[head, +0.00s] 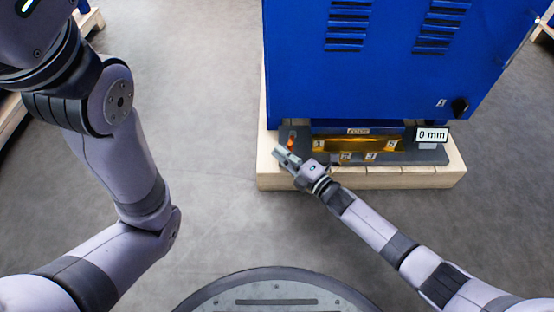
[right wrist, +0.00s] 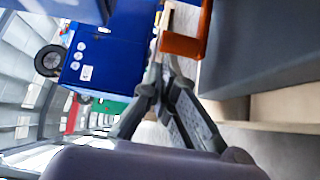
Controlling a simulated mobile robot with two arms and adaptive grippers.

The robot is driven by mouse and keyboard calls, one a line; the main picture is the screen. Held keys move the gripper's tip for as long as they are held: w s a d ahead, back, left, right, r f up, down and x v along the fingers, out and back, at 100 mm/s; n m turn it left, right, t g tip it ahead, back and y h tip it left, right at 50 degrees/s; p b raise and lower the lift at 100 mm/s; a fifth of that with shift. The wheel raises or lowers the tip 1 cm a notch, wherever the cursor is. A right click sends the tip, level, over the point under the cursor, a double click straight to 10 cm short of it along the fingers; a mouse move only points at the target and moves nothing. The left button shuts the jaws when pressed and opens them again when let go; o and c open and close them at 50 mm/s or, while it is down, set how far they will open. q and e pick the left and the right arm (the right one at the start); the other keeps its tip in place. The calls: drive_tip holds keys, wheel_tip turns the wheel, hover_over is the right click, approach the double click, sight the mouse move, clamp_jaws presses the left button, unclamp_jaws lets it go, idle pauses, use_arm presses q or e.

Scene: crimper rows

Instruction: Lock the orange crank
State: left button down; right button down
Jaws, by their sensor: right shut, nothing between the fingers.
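The orange crank (head: 291,142) is a small orange piece at the left end of the dark base plate under the blue machine. In the right wrist view the crank (right wrist: 183,46) is an orange block at the top, close to the fingertips. My right gripper (head: 281,154) is shut and empty, just in front of the crank and partly covering it. In the right wrist view its fingers (right wrist: 158,68) come together beside the orange block; whether they touch it I cannot tell. My left arm fills the left side of the head view, and its gripper is not in view.
The blue machine (head: 390,60) stands on a pale wooden base (head: 420,178). A dark plate (head: 432,156) carries numbered yellow parts (head: 355,145) and a "0 mm" display (head: 432,134). The grey floor in front is clear.

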drive_tip(key=shift+d, duration=0.3)
